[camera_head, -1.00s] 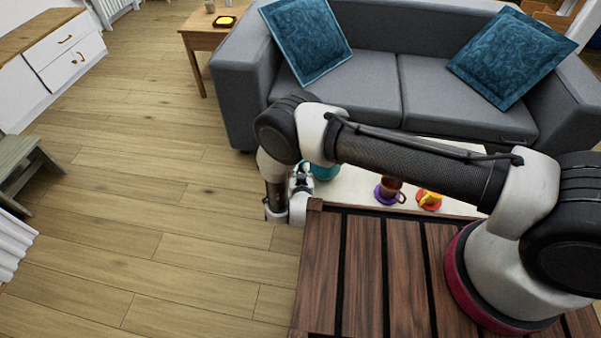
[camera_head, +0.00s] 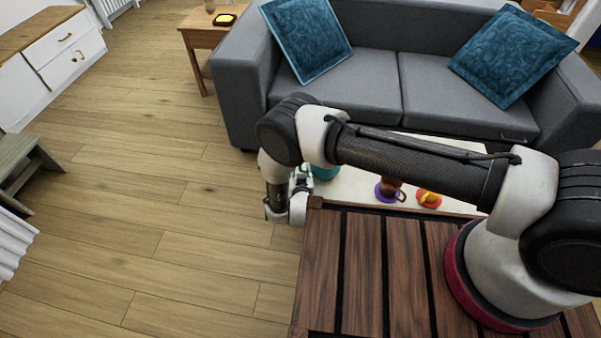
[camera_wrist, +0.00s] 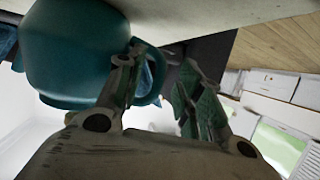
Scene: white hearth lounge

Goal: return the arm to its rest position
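My arm reaches left across the picture in the head view and bends down at its elbow. My gripper (camera_head: 301,182) hangs at the left end of the white table, partly hidden by my wrist. In the wrist view its two fingers (camera_wrist: 162,62) stand apart with nothing clearly held between them. A teal rounded vessel (camera_wrist: 75,50) with a handle-like part is close beside the left finger there. It also shows in the head view (camera_head: 326,172), mostly hidden behind my arm. Whether a finger touches it, I cannot tell.
The white table (camera_head: 352,188) bears a brown mug on a purple saucer (camera_head: 389,192) and a yellow item on a red saucer (camera_head: 428,199). A grey sofa (camera_head: 350,85) with teal cushions stands behind. Wooden floor (camera_head: 150,220) is clear to the left.

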